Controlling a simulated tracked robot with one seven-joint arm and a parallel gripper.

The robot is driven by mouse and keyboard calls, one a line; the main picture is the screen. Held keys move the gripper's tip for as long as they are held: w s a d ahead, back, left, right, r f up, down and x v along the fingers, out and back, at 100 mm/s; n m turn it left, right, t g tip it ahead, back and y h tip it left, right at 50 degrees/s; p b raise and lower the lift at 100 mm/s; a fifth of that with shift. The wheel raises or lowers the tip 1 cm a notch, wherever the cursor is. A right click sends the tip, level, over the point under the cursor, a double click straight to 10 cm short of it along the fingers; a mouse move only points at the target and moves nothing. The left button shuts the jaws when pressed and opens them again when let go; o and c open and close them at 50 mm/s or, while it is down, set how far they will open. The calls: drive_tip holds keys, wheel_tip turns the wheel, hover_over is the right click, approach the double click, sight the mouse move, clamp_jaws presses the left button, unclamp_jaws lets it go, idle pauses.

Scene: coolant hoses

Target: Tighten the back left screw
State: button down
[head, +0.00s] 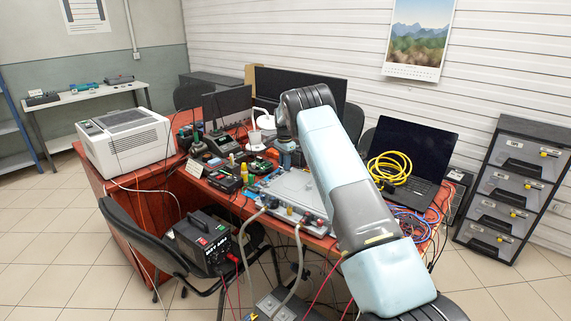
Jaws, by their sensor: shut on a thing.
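A flat grey metal unit (290,190) lies on the red-brown table, with hose fittings along its front edge. Two grey hoses (298,262) run down from that edge. My arm reaches in from the lower right, bends at the top and points down. My gripper (287,163) is at the back left part of the unit, small and dark in this view. It is shut at the spot of the back left screw. The screw itself is hidden by the jaws, and its turn or depth cannot be seen.
Yellow and green bottles (243,172) and black devices stand close to the left of the unit. A white printer (125,140) is at the far left. Monitors stand behind. A laptop (413,150) with a coiled yellow cable (390,170) is at the right.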

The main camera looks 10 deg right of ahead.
drive_tip(key=shift+w+a+r, duration=0.15)
drive_tip(key=shift+a, duration=0.1)
drive_tip(key=c, duration=1.3)
unclamp_jaws()
drive_tip(key=o, duration=0.3)
drive_tip(key=shift+d, duration=0.1)
wheel_tip(320, 180, up, 13)
drive_tip(key=shift+r, duration=0.2)
